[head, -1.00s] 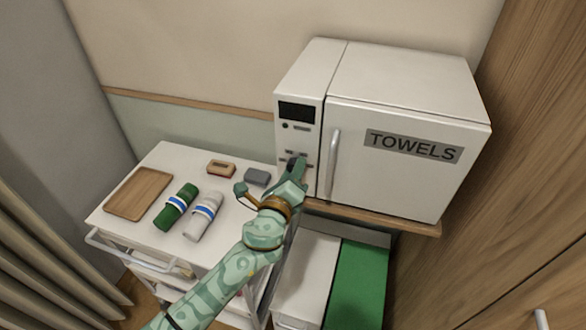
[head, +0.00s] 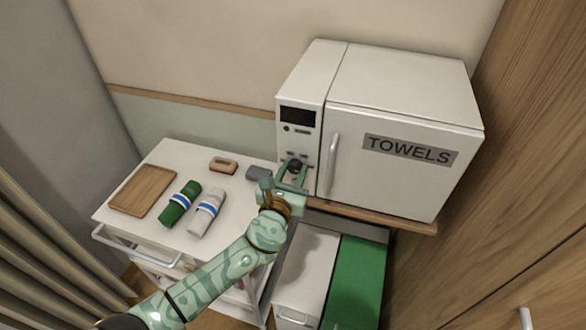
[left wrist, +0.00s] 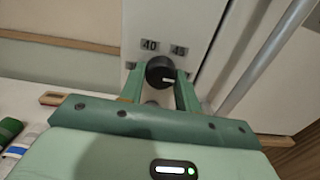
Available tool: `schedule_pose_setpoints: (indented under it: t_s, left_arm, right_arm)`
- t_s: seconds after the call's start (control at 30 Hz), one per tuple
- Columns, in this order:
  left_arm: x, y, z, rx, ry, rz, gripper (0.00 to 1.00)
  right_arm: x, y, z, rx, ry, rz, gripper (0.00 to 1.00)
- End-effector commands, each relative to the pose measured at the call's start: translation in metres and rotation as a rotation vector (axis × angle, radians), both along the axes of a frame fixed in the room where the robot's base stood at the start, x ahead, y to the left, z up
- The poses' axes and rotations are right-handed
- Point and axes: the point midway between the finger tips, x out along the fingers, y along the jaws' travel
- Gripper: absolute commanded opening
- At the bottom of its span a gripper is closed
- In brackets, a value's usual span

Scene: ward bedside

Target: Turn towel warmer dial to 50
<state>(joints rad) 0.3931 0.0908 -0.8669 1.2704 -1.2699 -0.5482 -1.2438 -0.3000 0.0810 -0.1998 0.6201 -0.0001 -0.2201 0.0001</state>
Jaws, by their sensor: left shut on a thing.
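The towel warmer (head: 400,95) is a white box with a dark display (head: 297,115) on its left control panel and a door marked TOWELS. Its black round dial (head: 295,166) sits low on that panel. My left gripper (head: 293,174) is shut on the dial, one finger on each side of it. In the left wrist view the dial (left wrist: 158,70) shows between the fingertips (left wrist: 160,76), with a short white mark on its face towards the right. My right gripper is out of view.
A white cart (head: 235,230) at left holds a wooden tray (head: 142,190), a green roll (head: 180,204), a white roll (head: 207,213) and two small blocks. The warmer's door handle (head: 332,165) stands close to the right of my gripper. A green-topped bin (head: 355,285) is below.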

Motion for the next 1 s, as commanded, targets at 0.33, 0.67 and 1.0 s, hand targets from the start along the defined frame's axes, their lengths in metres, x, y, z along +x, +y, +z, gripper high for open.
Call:
schedule_pose_setpoints:
  t_s: [0.33, 0.67, 1.0]
  left_arm:
    - [-0.0006, 0.001, -0.0022, 0.184, -0.053, -0.001, 0.1]
    - [-0.0006, 0.0011, -0.0025, 0.238, -0.072, -0.001, 0.1]
    - [-0.0006, 0.0011, -0.0027, 0.239, -0.072, -0.001, 0.1]
  right_arm:
    - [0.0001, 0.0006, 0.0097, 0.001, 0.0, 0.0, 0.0]
    - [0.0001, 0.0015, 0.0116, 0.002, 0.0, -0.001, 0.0]
    - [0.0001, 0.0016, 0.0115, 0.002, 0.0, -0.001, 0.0]
